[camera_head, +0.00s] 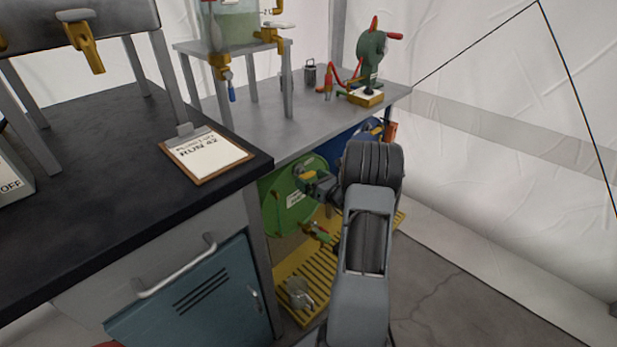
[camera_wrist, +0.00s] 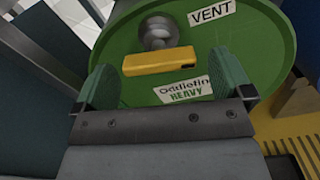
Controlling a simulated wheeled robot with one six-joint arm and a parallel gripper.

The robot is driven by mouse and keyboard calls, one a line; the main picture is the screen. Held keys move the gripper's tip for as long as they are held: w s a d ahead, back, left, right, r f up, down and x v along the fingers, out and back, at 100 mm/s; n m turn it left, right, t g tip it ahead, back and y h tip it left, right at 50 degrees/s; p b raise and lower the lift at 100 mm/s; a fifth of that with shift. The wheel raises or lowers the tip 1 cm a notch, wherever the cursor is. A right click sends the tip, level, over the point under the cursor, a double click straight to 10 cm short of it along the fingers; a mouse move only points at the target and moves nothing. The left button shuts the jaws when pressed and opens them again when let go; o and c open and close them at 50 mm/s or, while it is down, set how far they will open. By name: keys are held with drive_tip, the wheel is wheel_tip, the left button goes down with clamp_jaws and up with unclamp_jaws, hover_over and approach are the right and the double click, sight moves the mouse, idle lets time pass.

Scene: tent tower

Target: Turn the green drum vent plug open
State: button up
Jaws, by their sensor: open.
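The green drum (camera_head: 283,207) lies on its side under the grey bench, its round face toward me. In the wrist view its face (camera_wrist: 270,45) carries a VENT label (camera_wrist: 211,12) and a second label partly reading HEAVY. The vent plug (camera_wrist: 160,62) has a yellow bar handle on a round grey hub near the drum's upper rim. The bar lies nearly level, tilted slightly up to the right. My gripper (camera_wrist: 165,72) is open, with one green-padded finger on each side of the bar. Gaps show between the bar's ends and the pads. In the head view my gripper (camera_head: 320,185) is close to the drum face.
A brass tap (camera_head: 319,232) juts from the drum's lower face. A yellow slatted pallet (camera_head: 290,262) lies below, with a grey metal object (camera_head: 299,292) on it. A blue drum (camera_head: 345,143) is behind. A teal cabinet (camera_head: 195,300) stands left; floor is clear at right.

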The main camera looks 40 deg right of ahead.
drive_tip(key=s+d+p, duration=0.2)
drive_tip(key=s, duration=1)
drive_tip(key=shift+p, duration=0.3)
drive_tip(key=shift+d, duration=0.1)
